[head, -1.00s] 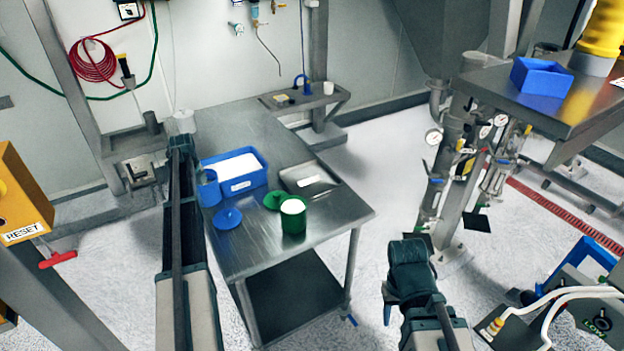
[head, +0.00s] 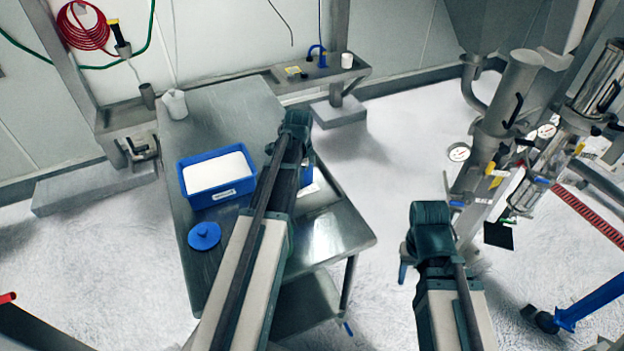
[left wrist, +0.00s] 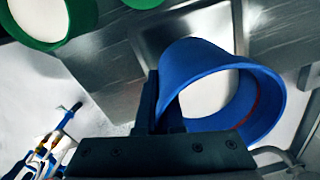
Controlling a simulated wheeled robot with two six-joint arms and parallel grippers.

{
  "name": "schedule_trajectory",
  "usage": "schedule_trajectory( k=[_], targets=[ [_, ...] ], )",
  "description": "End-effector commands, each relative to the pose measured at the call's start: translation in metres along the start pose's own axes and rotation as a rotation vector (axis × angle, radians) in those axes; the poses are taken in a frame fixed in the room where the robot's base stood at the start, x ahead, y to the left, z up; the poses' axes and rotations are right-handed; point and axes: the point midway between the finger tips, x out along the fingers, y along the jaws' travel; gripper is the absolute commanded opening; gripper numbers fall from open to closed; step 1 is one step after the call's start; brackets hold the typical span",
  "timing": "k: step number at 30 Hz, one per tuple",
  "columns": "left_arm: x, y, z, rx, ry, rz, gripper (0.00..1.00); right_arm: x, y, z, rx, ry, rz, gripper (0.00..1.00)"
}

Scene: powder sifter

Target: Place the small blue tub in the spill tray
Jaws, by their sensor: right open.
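The small blue tub (left wrist: 225,95) is tilted in the left wrist view, its round mouth facing the camera and its inside pale. My left gripper (left wrist: 162,105) is shut on its wall at the rim. In the head view only a blue sliver of the tub (head: 307,170) shows beside my left gripper (head: 297,125). The metal spill tray (head: 322,192) lies on the table's right side, partly hidden by my left arm. The tub is over or close to it; I cannot tell whether they touch. My right gripper (head: 431,225) is open and empty, right of the table.
A blue bin of white powder (head: 217,172) and a blue lid (head: 204,236) are on the steel table (head: 245,110). A green tub with pale contents (left wrist: 42,18) and a green lid (left wrist: 145,3) are near the held tub. Pipework (head: 495,150) stands to the right.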

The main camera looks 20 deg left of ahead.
Motion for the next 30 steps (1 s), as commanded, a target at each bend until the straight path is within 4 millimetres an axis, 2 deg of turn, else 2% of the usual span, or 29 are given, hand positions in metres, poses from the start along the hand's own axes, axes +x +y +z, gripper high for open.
schedule_trajectory(
  k=[8, 20, 26, 30],
  targets=[
    [0.007, 0.002, -0.002, -0.005, 0.000, 0.000, 0.00, 0.007, -0.001, 0.000, 0.000, 0.000, 0.000, 0.50],
    [0.062, 0.004, -0.001, -0.004, 0.000, 0.000, 0.00, 0.062, -0.006, -0.004, 0.002, 0.000, 0.000, 0.50],
    [0.063, 0.004, -0.001, -0.004, 0.000, 0.000, 0.00, 0.063, -0.006, -0.004, 0.002, 0.000, 0.000, 0.50],
    [0.071, 0.004, -0.001, -0.004, 0.000, 0.000, 0.00, 0.071, -0.007, -0.004, 0.002, 0.000, 0.000, 0.50]
  ],
)
